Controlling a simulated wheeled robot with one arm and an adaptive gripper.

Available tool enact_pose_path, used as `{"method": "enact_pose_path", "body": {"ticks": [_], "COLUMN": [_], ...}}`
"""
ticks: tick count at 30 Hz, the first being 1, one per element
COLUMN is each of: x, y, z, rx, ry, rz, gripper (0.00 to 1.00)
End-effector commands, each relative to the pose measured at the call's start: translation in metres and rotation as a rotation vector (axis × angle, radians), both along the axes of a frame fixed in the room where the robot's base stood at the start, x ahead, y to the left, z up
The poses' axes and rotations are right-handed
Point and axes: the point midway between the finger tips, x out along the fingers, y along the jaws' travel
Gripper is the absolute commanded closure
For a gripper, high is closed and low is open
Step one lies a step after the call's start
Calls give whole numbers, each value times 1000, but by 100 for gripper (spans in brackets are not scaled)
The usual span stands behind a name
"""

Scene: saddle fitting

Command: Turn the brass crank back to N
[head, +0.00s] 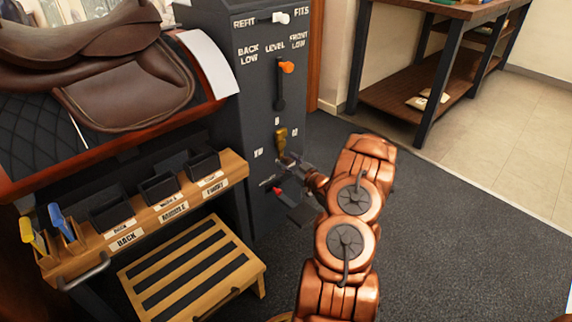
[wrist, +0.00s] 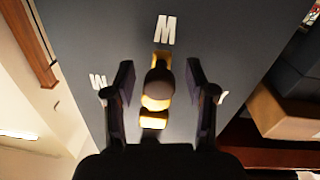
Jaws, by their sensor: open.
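The brass crank (head: 281,139) is on the front of the dark grey cabinet (head: 222,45), below the orange-knobbed lever. The fingers are open, with a visible gap on each side. My gripper (head: 289,163) is close to the panel in the head view.
The orange-knobbed lever (head: 286,68) sits above the crank and a red-tipped lever (head: 277,191) below it. A saddle (head: 120,75), a wooden rack with black bins (head: 165,215) and a striped step (head: 195,270) are at left. Floor at right is clear.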

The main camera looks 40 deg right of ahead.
Motion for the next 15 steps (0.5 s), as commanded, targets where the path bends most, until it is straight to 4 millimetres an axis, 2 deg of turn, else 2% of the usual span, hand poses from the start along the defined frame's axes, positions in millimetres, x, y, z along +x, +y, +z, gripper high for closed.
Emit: {"method": "enact_pose_path", "body": {"ticks": [8, 15], "x": [1, 1], "y": [0, 0], "z": [0, 0], "rx": [-1, -1], "ry": [0, 0], "rz": [0, 0], "gripper": [44, 70]}}
